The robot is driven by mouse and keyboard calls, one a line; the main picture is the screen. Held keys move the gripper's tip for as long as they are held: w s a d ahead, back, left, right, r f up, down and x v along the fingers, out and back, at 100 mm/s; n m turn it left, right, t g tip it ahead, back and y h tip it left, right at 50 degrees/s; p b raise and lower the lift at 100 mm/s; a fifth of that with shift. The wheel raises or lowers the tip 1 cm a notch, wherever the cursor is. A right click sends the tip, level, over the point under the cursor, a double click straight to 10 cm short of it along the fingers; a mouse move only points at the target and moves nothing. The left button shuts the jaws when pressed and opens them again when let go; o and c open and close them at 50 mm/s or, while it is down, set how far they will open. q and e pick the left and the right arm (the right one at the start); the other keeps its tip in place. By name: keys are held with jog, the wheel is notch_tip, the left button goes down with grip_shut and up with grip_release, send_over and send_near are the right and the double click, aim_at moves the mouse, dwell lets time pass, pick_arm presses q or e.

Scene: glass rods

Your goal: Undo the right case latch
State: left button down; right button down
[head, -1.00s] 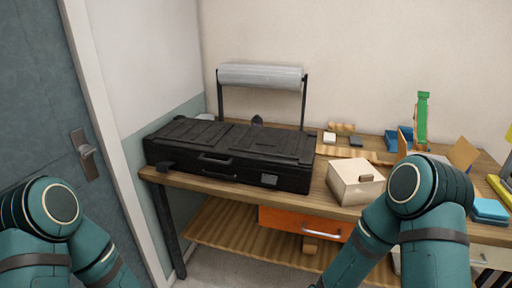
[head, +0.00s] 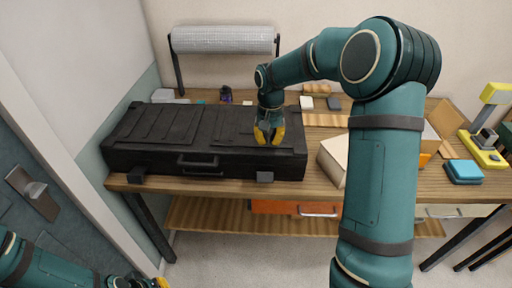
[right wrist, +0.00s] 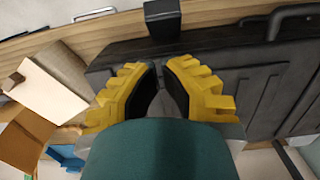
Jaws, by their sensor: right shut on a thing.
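The black case (head: 215,165) lies closed on the wooden table. Its right latch (head: 265,176) is a small dark grey block on the front face; it also shows in the right wrist view (right wrist: 162,18), beyond my fingertips. My right gripper (head: 268,134) points down at the lid, behind the right latch and apart from it in the picture. Its yellow fingers (right wrist: 157,90) are close together on something dark at the case; what lies between the pads is mostly hidden. My left gripper (head: 150,284) shows only partly at the bottom edge.
The case's left latch (head: 137,178) and handle (head: 198,161) are on the same front face. A beige box (head: 333,160) stands close to the right of the case. A roll on a stand (head: 222,40) is behind it.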

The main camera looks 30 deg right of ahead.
aim_at(268, 176)
jog(key=f, duration=0.6)
jog(key=s+f+b, duration=0.1)
jog(key=f, duration=0.2)
jog(key=shift+a+f, duration=0.15)
jog(key=shift+f, duration=0.25)
pick_arm(q)
jog(key=shift+s+d+f, duration=0.1)
jog(key=shift+s+f, duration=0.15)
jog(key=shift+f, duration=0.25)
jog(key=shift+f, duration=0.1)
